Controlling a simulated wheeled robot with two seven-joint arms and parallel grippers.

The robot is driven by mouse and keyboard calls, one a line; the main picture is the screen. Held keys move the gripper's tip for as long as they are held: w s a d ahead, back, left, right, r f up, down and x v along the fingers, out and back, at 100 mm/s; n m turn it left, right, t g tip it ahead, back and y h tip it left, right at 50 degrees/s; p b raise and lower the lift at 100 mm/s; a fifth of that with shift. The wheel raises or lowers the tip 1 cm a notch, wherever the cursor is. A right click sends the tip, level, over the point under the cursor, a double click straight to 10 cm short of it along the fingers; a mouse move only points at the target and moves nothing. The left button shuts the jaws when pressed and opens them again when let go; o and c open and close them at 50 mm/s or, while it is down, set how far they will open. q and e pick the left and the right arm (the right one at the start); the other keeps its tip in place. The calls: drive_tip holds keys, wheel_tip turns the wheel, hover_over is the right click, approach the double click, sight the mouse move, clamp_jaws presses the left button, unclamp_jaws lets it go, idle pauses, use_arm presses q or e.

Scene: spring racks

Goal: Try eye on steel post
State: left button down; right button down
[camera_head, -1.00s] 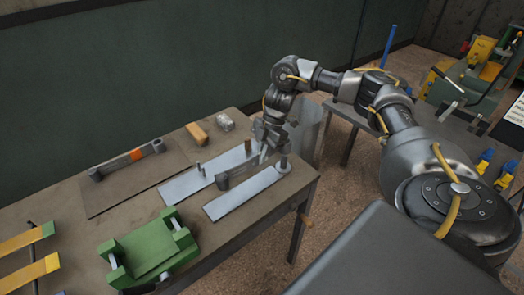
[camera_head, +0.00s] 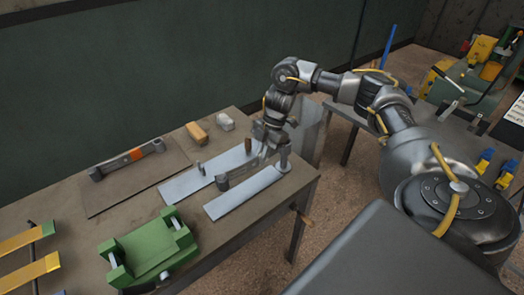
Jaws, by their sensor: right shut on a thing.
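An upright steel post (camera_head: 284,154) stands at the right end of that plate, just right of the gripper. A wider ring shows low around the post; whether it is the leaf's other eye, I cannot tell. Behind is a second steel plate (camera_head: 182,189) with a short post (camera_head: 200,167) and a brownish post (camera_head: 248,146). My left gripper is out of view.
Another leaf with an orange band (camera_head: 134,154) lies on a dark mat (camera_head: 122,193). A green fixture (camera_head: 147,251) stands at the front. A tan block (camera_head: 197,133) and a pale block (camera_head: 225,122) are at the back. Yellow strips (camera_head: 28,273) lie at left.

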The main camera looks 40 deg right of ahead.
drive_tip(key=shift+r+p, duration=0.1)
drive_tip(key=shift+p, duration=0.75)
idle(1.1)
drive_tip(key=shift+f+b, duration=1.85)
drive_tip(key=shift+f, duration=1.8)
drive_tip(key=c, duration=1.5)
unclamp_jaws()
drive_tip(key=shift+s, duration=0.1)
drive_tip(key=b+v, duration=0.1)
drive_tip(key=v, duration=0.1)
drive_tip(key=shift+d+r, duration=0.15)
drive_tip(key=shift+r, duration=0.2)
drive_tip(key=p+v, duration=0.1)
drive_tip(key=v, duration=0.7)
